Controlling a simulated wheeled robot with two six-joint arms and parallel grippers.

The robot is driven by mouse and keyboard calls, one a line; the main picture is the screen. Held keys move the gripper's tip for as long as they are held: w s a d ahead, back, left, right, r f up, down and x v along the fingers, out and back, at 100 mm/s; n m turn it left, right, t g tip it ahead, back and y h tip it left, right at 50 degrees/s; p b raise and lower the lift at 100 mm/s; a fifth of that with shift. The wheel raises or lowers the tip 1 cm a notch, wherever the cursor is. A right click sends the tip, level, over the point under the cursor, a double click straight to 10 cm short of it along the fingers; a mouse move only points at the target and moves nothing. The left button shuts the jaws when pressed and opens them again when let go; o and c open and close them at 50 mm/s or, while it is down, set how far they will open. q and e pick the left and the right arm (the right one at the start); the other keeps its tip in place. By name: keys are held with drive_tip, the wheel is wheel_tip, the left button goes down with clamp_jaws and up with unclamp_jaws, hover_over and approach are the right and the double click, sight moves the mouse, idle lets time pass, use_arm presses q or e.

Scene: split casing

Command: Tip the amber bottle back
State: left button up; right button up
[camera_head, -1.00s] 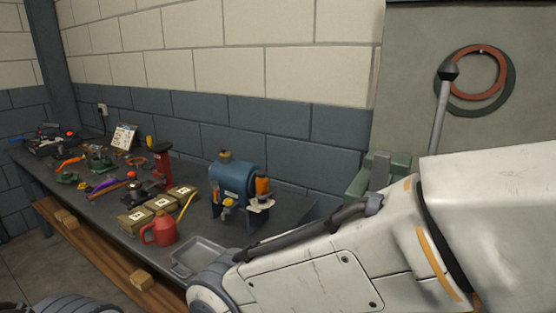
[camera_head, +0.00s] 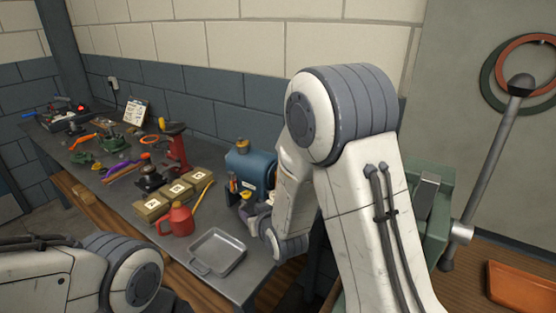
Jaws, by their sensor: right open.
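A blue machine (camera_head: 250,168) stands on the workbench beside the wall. A small yellow-amber part (camera_head: 246,196) shows low on its front; I cannot tell surely whether it is the amber bottle. A tan cap (camera_head: 242,144) sits on the machine's top. My right gripper (camera_head: 257,209) is small and partly hidden in front of the machine, close to the yellow part, and is open. I cannot see any contact. My right arm covers the machine's right side. My left arm shows at lower left, its gripper out of view.
A grey tray (camera_head: 218,250) lies near the bench's front edge. A red can (camera_head: 178,220) and several small boxes (camera_head: 183,189) stand to the left. A green vise-like machine (camera_head: 432,205) with a long lever is at right. An orange tray (camera_head: 522,288) lies at lower right.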

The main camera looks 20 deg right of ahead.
drive_tip(key=w+d+r+m+t+h+p, duration=0.1)
drive_tip(key=d+r+t+h, duration=0.15)
drive_tip(key=d, duration=0.35)
drive_tip(key=w+d+r+m+t+h+p, duration=0.1)
drive_tip(key=w+d+t, duration=0.15)
drive_tip(key=d, duration=0.25)
drive_tip(key=w+p, duration=0.1)
drive_tip(key=w, duration=0.1)
drive_tip(key=w+d+p, duration=0.1)
drive_tip(key=w, duration=0.2)
drive_tip(key=w+p, duration=0.2)
drive_tip(key=shift+w+d+r, duration=0.15)
drive_tip(key=shift+w+r, duration=0.15)
drive_tip(key=shift+w, duration=0.1)
drive_tip(key=shift+w+f, duration=0.1)
drive_tip(key=shift+w, duration=0.55)
clamp_jaws()
